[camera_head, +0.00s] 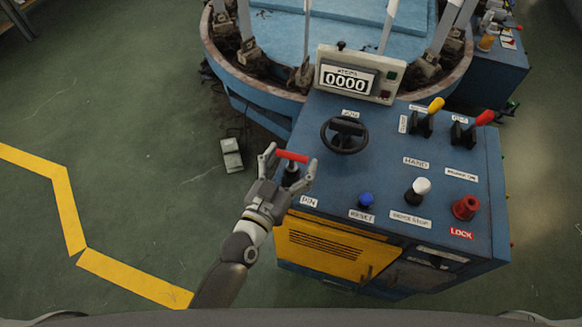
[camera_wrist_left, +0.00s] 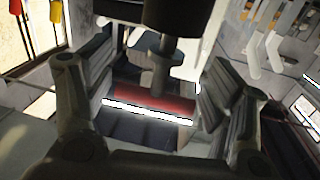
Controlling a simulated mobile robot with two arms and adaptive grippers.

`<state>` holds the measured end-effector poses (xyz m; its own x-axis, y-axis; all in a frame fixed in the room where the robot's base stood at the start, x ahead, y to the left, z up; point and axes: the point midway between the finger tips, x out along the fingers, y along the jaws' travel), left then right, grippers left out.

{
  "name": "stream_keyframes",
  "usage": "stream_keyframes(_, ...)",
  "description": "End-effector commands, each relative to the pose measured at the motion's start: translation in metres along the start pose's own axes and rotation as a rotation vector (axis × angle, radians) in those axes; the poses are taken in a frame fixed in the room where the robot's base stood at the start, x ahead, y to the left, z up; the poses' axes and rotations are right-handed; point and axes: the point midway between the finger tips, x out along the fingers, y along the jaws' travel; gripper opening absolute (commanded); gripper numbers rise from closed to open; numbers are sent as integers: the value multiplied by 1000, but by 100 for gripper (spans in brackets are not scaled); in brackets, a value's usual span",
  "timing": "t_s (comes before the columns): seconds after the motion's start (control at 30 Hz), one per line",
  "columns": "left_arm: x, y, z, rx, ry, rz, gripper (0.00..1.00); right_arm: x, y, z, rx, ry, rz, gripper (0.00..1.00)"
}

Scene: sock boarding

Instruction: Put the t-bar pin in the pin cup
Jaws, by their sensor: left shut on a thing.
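The t-bar pin shows its red crossbar (camera_head: 292,156) in the head view, spanning the fingers of my left gripper (camera_head: 291,158). The gripper is shut on it at the left edge of the blue console, above the PIN label (camera_head: 309,201). In the left wrist view the red bar (camera_wrist_left: 152,103) lies between the finger pads, with a grey stem (camera_wrist_left: 160,70) leading to a dark cylinder (camera_wrist_left: 180,17). A dark upright part (camera_head: 291,174), apparently the pin cup, shows just below the bar in the head view, partly hidden by the gripper. I cannot tell whether the pin is seated. My right gripper is out of view.
The console carries a black handwheel (camera_head: 344,135), a counter reading 0000 (camera_head: 347,80), a blue button (camera_head: 366,199), a white knob (camera_head: 421,186) and a red LOCK knob (camera_head: 466,207). A round machine stands behind. Open floor (camera_head: 130,200) lies left.

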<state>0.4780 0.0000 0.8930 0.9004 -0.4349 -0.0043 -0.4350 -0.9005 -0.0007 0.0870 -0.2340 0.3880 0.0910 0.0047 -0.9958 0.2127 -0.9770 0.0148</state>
Motion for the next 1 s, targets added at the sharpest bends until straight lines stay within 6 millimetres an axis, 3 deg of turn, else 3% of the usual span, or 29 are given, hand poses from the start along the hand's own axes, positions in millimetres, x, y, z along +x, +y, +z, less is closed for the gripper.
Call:
stream_keyframes(0.73, 0, 0, 11, -1, 2, 0, 51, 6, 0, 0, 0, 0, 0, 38)
stream_keyframes(0.77, 0, 0, 11, -1, 1, 0, 78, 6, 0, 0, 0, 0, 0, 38)
stream_keyframes(0.9, 0, 0, 11, 0, 1, 0, 96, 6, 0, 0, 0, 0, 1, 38)
stream_keyframes(1.0, 0, 0, 11, 0, 1, 0, 99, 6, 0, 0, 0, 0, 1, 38)
